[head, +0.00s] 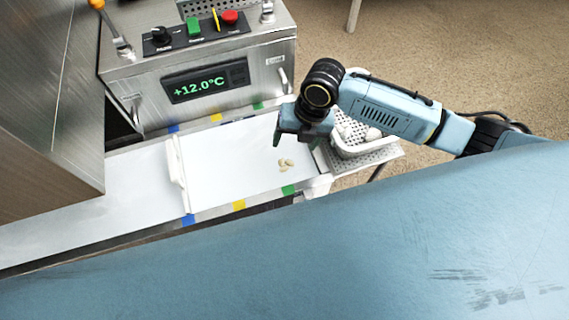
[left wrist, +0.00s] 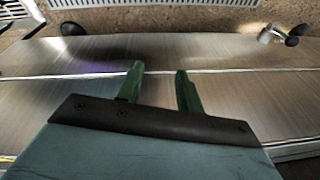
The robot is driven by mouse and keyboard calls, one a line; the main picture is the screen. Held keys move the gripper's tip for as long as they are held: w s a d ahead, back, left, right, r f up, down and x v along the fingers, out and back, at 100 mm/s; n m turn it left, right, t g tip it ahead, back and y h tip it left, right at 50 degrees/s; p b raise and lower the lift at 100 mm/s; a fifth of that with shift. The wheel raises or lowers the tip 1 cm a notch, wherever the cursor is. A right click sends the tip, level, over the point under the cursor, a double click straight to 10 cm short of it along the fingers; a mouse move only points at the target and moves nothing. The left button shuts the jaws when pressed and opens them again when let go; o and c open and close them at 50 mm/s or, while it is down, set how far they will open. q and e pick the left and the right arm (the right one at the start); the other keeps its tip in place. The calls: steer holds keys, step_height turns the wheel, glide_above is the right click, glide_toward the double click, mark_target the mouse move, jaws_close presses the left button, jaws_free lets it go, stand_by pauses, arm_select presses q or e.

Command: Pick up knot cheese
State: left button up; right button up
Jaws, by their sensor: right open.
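A few small beige knot cheese pieces (head: 286,163) lie close together on the white tray surface (head: 235,150) in the head view. My right gripper (head: 294,143) points down just above and beyond them, apart from them and with nothing seen in it. It is open, with its green fingertips partly hidden by its own body. My left gripper (left wrist: 159,75) shows only in the left wrist view, open and empty, with two green fingers apart over a bare metal surface.
A white perforated basket (head: 349,150) holding whitish pieces stands right of the tray, beside my right arm. A metal machine (head: 205,82) with a +12.0°C display stands behind. A white upright divider (head: 176,172) borders the tray at left. A metal cabinet (head: 50,110) fills the far left.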

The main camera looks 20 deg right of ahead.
steer(key=shift+n, duration=0.4)
steer(key=b+x, duration=0.1)
steer(key=x, duration=0.1)
steer(key=b+x, duration=0.1)
steer(key=x, duration=0.2)
steer(key=d+b+x, duration=0.1)
steer(key=x, duration=0.1)
steer(key=shift+w+f, duration=0.35)
steer(key=b+x, duration=0.3)
steer(key=x, duration=0.2)
steer(key=shift+w+f, duration=0.15)
steer(key=shift+w, duration=0.05)
steer(key=shift+f, duration=0.15)
arm_select(q)
steer(key=d+r+t, duration=0.1)
steer(key=d+r, duration=0.1)
steer(key=r, duration=0.5)
steer(key=w+d+r+t+h, duration=0.1)
steer(key=d+r, duration=0.2)
steer(key=r, duration=0.3)
steer(key=shift+w+d+r, duration=0.2)
steer(key=shift+d+r, duration=0.1)
steer(key=shift+r, duration=0.1)
